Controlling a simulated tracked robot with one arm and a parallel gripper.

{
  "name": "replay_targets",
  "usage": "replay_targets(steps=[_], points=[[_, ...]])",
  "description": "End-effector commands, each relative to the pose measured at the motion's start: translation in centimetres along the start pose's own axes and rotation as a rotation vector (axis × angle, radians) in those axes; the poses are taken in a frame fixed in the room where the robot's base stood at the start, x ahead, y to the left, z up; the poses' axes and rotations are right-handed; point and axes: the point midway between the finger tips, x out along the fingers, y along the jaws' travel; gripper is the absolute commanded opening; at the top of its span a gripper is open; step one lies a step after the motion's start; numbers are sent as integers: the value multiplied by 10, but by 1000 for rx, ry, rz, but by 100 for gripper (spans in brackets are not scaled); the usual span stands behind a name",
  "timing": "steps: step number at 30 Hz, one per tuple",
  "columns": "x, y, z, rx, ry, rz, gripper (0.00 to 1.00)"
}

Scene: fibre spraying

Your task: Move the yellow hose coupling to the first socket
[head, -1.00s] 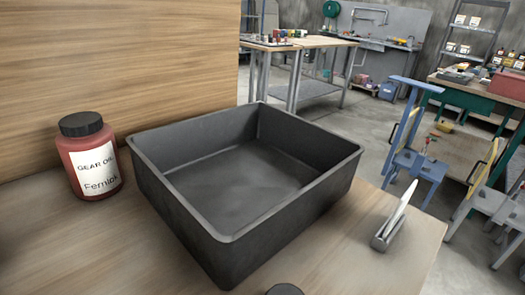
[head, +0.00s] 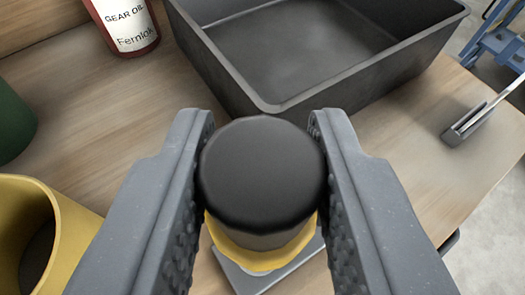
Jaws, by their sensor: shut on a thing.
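The yellow hose coupling (head: 262,255) shows in the head view as a yellow collar under a thick, round black top. It stands near the bottom centre, seen from above. My gripper (head: 262,128) has one grey finger on each side of the black top and is shut on it. Below the coupling, part of a flat grey plate (head: 262,280) shows; I cannot tell whether the coupling touches it. A hollow yellow cylinder (head: 75,240) stands at the lower left, open at the top. I cannot tell which thing is the first socket.
A dark, empty open tray (head: 345,80) stands just beyond my gripper on the wooden bench (head: 405,150). A gear oil bottle (head: 130,25) is at the upper left, a dark green object (head: 12,120) at the left edge. A small metal holder (head: 470,125) sits near the bench's right edge.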

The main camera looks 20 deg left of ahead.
Motion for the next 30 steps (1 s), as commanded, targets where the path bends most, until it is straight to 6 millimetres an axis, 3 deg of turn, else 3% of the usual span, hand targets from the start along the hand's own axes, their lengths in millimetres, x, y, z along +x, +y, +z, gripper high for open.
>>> replay_targets(steps=[18, 30], points=[[21, -5, 46, -2, 0, -8, 2], [22, -5, 50, -3, 1, -8, 2]])
